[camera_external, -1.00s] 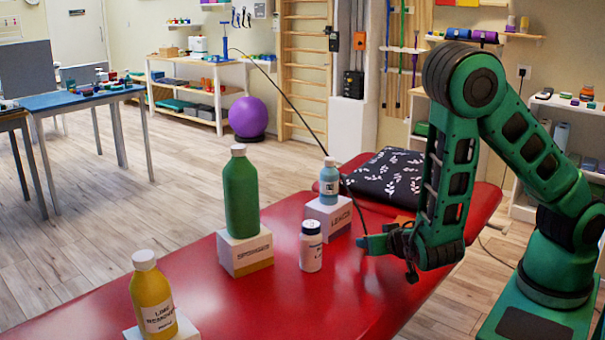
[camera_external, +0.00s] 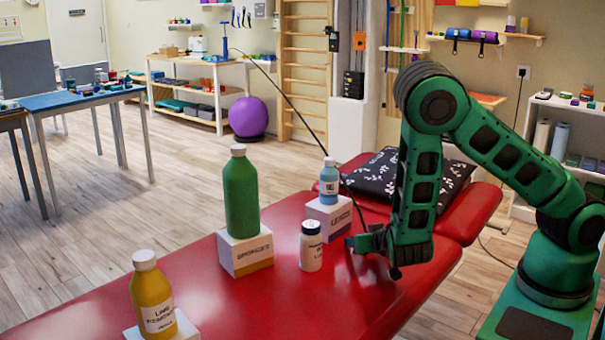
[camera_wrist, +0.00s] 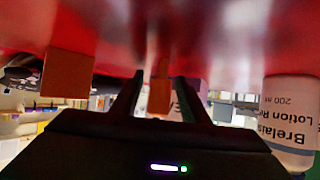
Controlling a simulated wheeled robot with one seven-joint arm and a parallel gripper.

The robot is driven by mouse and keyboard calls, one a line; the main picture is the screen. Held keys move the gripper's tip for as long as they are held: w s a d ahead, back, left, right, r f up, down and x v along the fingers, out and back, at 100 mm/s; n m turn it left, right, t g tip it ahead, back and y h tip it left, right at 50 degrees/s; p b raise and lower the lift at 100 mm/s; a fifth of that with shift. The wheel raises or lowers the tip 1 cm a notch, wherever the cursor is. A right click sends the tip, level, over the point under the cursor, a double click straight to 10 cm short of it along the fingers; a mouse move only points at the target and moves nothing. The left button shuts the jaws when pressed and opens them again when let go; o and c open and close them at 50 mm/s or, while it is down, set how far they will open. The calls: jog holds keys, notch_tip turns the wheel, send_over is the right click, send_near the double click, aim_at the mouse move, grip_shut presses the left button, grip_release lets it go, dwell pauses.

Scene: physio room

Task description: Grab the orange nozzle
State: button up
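In the wrist view, which is upside down, the small orange nozzle (camera_wrist: 160,92) appears between the two dark fingers of my gripper (camera_wrist: 160,92). The fingers are apart, with a gap visible beside the nozzle; I see no clear grip on it. In the external view my gripper (camera_external: 356,243) is low over the red table (camera_external: 270,310), pointing left toward the white bottle. The nozzle cannot be made out there.
A white lotion bottle (camera_external: 311,246) stands just left of my gripper; it also shows at the right in the wrist view (camera_wrist: 291,120). An orange-brown block (camera_wrist: 68,75) is at the left there. Green (camera_external: 241,195), blue (camera_external: 329,184) and yellow (camera_external: 152,297) bottles stand on boxes.

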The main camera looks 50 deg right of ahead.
grip_shut()
jog(key=shift+r, duration=0.15)
